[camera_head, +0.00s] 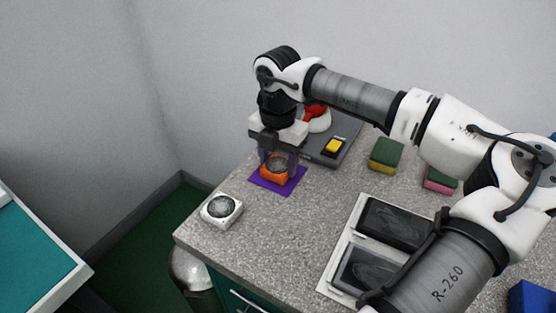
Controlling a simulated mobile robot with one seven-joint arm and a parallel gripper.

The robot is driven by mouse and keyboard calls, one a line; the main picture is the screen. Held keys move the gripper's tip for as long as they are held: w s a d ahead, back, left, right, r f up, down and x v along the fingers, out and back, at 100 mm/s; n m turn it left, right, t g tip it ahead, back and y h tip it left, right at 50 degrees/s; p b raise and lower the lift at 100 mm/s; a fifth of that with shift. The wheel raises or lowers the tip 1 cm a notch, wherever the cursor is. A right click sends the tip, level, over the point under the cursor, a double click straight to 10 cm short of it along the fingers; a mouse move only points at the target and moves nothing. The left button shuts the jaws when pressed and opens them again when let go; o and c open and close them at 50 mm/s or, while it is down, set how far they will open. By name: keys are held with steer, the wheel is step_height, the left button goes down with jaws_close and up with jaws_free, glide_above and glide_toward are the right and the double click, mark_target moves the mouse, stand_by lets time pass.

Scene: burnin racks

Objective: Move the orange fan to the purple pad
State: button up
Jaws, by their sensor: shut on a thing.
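The orange fan (274,172) is at the purple pad (293,184), towards the back left of the grey counter. My gripper (277,163) points down from above and is shut on the orange fan, with a finger at either side of it. The fan appears on or just above the pad; I cannot tell whether it touches. The pad's right and front parts show around the fan. Part of the fan's top is hidden by my gripper.
A white fan (222,210) sits near the counter's left edge. Behind my gripper is a grey panel (318,150) with a yellow switch (335,146) and a red-and-white object (316,117). Green-yellow (386,154) and green-pink (441,179) sponges and a white-framed tray (343,246) lie right.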

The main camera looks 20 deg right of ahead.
mark_target(278, 165)
steer(key=shift+f, duration=0.25)
steer(key=o, duration=1)
steer(key=shift+r, duration=0.1)
steer(key=shift+r, duration=0.1)
step_height(278, 165, up, 12)
steer(key=shift+b, duration=0.35)
steer(key=shift+r, duration=0.1)
